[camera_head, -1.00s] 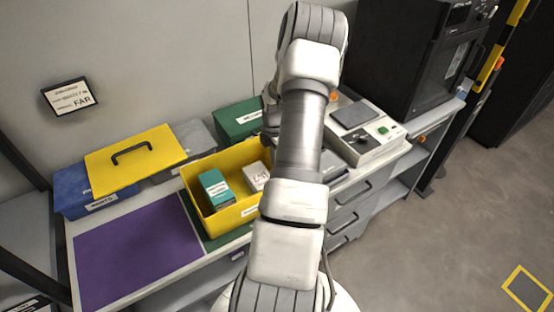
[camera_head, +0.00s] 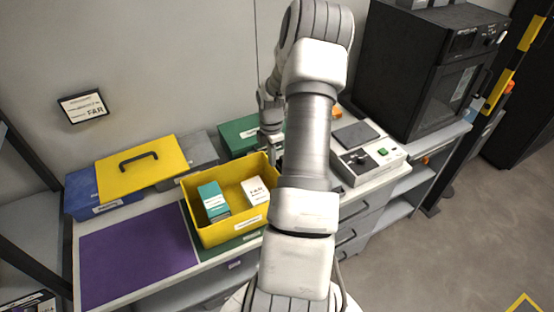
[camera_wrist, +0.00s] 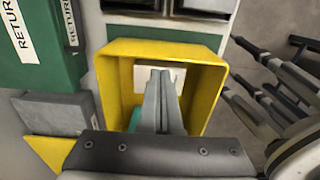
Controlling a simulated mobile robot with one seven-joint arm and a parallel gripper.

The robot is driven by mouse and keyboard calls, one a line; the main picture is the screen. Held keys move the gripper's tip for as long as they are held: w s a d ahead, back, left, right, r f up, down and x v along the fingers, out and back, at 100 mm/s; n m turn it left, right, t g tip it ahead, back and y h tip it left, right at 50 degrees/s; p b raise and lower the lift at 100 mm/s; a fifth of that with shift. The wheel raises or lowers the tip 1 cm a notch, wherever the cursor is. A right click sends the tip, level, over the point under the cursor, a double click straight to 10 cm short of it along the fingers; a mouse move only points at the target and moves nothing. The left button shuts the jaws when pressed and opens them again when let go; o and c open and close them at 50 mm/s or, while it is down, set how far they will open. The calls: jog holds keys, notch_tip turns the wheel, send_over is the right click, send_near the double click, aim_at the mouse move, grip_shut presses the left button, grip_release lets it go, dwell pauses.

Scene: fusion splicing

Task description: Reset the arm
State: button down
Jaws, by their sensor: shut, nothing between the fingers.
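My arm rises through the middle of the head view and reaches over the bench. My gripper (camera_wrist: 163,78) is shut and empty in the wrist view, pointing at the yellow bin. In the head view my wrist shows behind the arm, by the bin's back right corner, and the fingertips are hard to make out. The yellow bin (camera_head: 235,231) holds a teal box (camera_head: 213,201) and a white box (camera_head: 256,190). In the wrist view the bin (camera_wrist: 203,97) surrounds the fingers in the picture; the white box is partly hidden behind them. I cannot tell how far above the bin the fingers are.
A yellow lid (camera_head: 125,181) with a black handle lies on blue and grey boxes at the left. A purple mat (camera_head: 135,254) is bare. A green box (camera_head: 236,135) stands at the back. A grey device (camera_head: 372,160) and a black oven (camera_head: 415,75) are at the right.

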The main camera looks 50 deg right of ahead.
jog(key=shift+r, duration=0.3)
jog(key=shift+a, duration=0.1)
jog(key=w+a+r+m+t+h+b, duration=0.1)
jog(key=w+a+r+m, duration=0.15)
jog(key=a+r, duration=0.9)
jog(key=w+a+r+m+t+h+b, duration=0.1)
jog(key=a+r+m+b, duration=0.15)
jog(key=a+r, duration=0.85)
jog(key=s+a+r+m+t, duration=0.2)
jog(key=s+a+m, duration=0.3)
jog(key=a, duration=0.8)
jog(key=s+m+t+y+b, duration=0.1)
jog(key=s+m+y, duration=0.1)
jog(key=s, duration=0.9)
jog(key=shift+s+a+r+m+t+b, duration=0.25)
jog(key=shift+a+r+m+t+b, duration=0.15)
jog(key=shift+m, duration=0.4)
